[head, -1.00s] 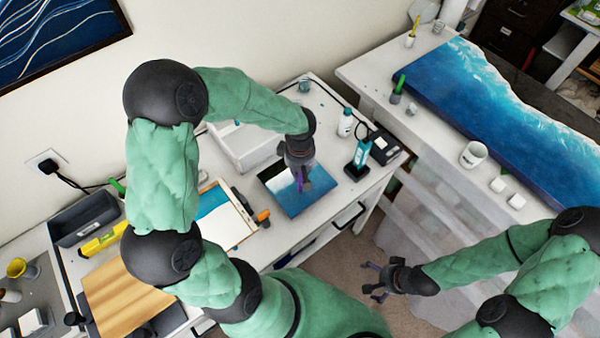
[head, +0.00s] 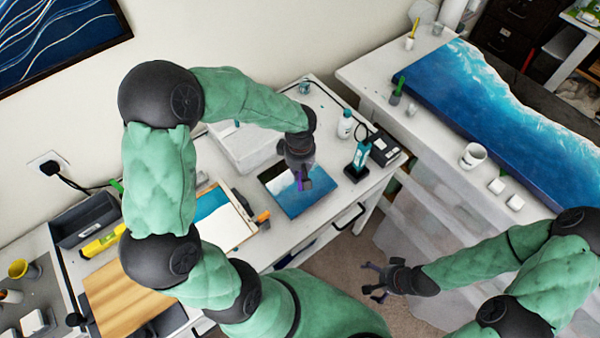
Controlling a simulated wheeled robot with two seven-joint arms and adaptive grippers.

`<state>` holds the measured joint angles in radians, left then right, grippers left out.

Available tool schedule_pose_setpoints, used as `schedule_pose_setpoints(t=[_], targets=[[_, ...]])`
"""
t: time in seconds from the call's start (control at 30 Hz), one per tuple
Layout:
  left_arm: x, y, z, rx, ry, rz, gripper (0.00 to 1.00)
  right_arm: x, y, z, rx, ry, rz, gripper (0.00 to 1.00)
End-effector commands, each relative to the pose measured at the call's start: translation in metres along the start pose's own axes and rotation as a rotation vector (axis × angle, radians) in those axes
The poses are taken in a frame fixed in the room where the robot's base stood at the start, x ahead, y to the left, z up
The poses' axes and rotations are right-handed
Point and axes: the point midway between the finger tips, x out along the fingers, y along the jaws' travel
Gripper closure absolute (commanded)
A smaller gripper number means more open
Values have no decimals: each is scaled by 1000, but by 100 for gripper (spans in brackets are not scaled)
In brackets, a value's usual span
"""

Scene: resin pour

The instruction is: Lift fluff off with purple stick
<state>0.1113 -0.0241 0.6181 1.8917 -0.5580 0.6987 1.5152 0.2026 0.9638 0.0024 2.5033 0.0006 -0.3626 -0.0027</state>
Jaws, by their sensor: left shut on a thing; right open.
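My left gripper (head: 302,182) is shut on the purple stick (head: 299,180), of which only a small part shows. It is over a small blue and white resin panel (head: 301,198) on the white workbench. The stick's tip is at or just above the panel; I cannot tell whether it touches. The fluff is too small to make out or is hidden by the gripper. My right gripper (head: 375,281) is open and empty, low in front of the bench, over the floor.
A teal-and-black device (head: 358,160) and a white bottle (head: 346,124) stand to the right of the panel. A clipboard-like board (head: 226,222) lies to the left. A large blue resin slab (head: 480,90) lies on the right-hand table, with a white cup (head: 473,156) beside it.

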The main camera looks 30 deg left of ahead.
Motion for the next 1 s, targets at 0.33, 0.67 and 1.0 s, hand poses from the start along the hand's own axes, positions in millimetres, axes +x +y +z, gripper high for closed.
schedule_pose_setpoints(t=[0.33,0.67,1.0], targets=[[-26,0,0,0,1,2,100,-13,-5,0,0,0,0,0],[-42,0,0,0,0,0,100,-21,-8,1,0,0,0,0],[-41,0,0,0,0,0,100,-20,-7,1,0,0,0,0]])
